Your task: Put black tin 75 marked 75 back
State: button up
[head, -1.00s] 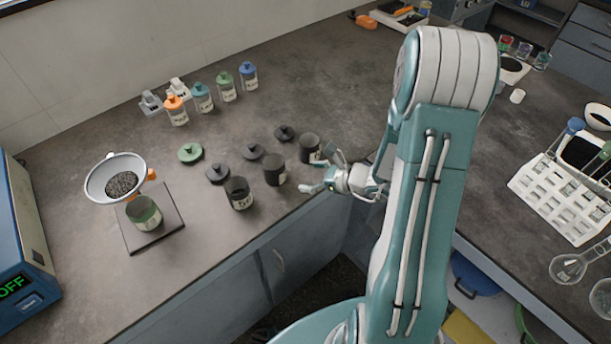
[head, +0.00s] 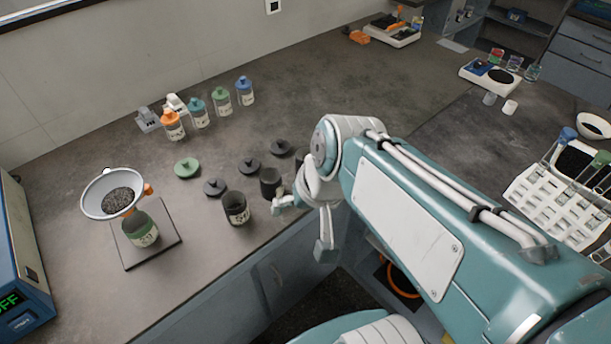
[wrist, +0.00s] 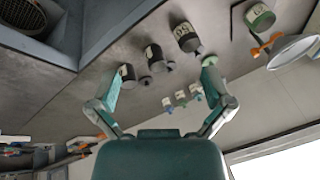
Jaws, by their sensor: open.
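Three open black tins with pale labels stand in a slanting row near the bench edge. In the head view I see the front tin (head: 236,208) and the middle tin (head: 270,183); the third is mostly hidden behind my arm. The wrist view shows the front tin (wrist: 187,40), the middle tin (wrist: 154,58) and the third tin (wrist: 128,77). I cannot read surely which is marked 75. My gripper (head: 301,230) is open and empty beside the row, at the bench edge. In the wrist view its spread fingers (wrist: 160,72) frame the middle tin, apart from it.
Black lids (head: 215,187) and a green lid (head: 187,167) lie behind the tins. Several capped bottles (head: 197,110) stand near the wall.

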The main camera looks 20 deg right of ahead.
jog(key=r+n, duration=0.1)
jog(key=s+d+r+n+t+h, duration=0.1)
jog(key=d+r+t+h, duration=0.1)
jog(key=shift+s+r+n, duration=0.25)
jog(key=shift+s+n, duration=0.15)
